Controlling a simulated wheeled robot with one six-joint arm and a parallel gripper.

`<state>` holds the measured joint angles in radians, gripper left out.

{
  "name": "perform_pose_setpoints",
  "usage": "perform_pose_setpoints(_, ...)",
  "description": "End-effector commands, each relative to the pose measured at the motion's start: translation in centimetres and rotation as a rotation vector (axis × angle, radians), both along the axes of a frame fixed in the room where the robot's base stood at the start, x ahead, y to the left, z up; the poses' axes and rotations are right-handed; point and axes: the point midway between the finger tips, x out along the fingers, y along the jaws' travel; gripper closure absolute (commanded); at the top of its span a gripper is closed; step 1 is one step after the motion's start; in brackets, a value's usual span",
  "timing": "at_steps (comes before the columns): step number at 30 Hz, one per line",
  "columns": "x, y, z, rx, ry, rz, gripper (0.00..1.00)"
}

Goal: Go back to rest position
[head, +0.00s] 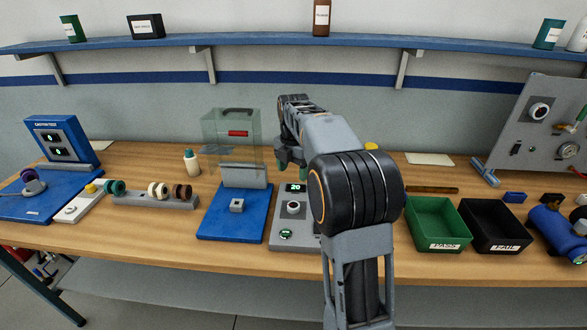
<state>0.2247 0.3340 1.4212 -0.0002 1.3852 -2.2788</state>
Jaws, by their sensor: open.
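My gripper (289,160) is partly visible at the far end of my arm, above the back of the grey control box (284,236) with a lit display. It is open, and I see nothing held in it. My arm reaches from the bottom right of centre up and over the bench, and hides part of the control box and the bench behind it. The blue test stand (222,228) with a clear guard (220,140) stands just left of my gripper.
A green PASS bin (437,235) and a black FAIL bin (494,240) stand right of my arm. A caster rack (158,201) and a blue caster tester (60,145) stand left. A blue shelf (270,40) crosses the wall. The bench (130,235) is clear along its front left.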

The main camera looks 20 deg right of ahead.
Motion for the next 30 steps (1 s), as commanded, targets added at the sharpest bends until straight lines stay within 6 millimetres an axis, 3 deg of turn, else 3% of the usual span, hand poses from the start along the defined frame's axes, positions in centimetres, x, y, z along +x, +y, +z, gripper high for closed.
perform_pose_setpoints(17, 0.0, 0.0, 0.0, 0.000, 0.000, -0.043, 0.31)
perform_pose_setpoints(21, 0.4, -0.1, -0.2, -0.002, -0.024, -0.255, 0.31)
perform_pose_setpoints(24, 0.1, 0.0, -2.0, 0.001, -0.019, -0.519, 0.31)
perform_pose_setpoints(30, -3.4, 1.6, -4.2, 0.016, -0.037, -1.132, 0.31)
